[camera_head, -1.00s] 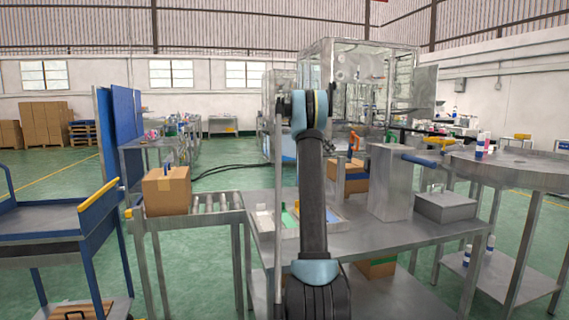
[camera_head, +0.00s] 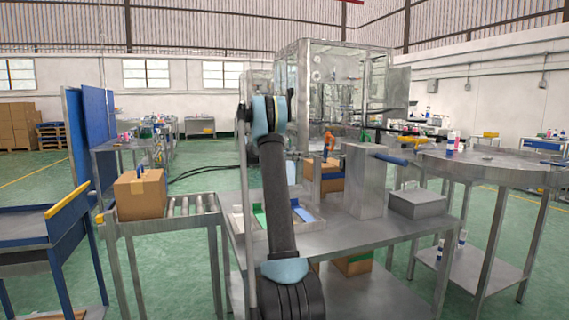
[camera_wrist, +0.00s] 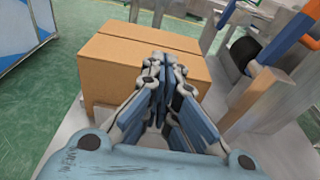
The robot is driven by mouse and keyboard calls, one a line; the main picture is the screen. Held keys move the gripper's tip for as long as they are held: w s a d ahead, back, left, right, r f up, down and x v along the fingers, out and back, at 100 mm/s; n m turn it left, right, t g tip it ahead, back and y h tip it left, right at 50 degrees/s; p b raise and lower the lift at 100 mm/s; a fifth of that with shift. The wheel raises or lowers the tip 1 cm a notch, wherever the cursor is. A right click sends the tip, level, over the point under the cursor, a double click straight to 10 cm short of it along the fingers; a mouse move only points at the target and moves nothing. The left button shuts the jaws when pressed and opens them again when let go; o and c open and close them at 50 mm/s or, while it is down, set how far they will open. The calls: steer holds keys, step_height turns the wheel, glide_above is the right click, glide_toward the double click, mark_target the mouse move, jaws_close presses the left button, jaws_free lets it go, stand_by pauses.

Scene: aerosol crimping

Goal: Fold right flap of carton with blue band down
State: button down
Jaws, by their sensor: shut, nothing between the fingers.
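In the wrist view a brown carton (camera_wrist: 135,52) stands just beyond my gripper (camera_wrist: 163,75). Its top looks flat, with a seam across it. My fingers are shut and empty, and overlap the carton's right part in the picture; I cannot tell whether they touch it. No blue band shows on the carton's visible faces, and part of its right side is hidden by the fingers. In the head view a carton (camera_head: 330,182) stands on the steel table behind my arm. My gripper is not clear there.
Another carton (camera_head: 140,196), taped, sits on the roller conveyor (camera_head: 190,205) at left. A steel box (camera_head: 364,180) with a blue bar (camera_head: 392,159) and a low grey box (camera_head: 417,204) stand right on the table (camera_head: 350,236).

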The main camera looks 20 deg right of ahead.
steer(key=a, duration=1.2)
steer(key=shift+f, duration=0.35)
steer(key=shift+s, duration=0.15)
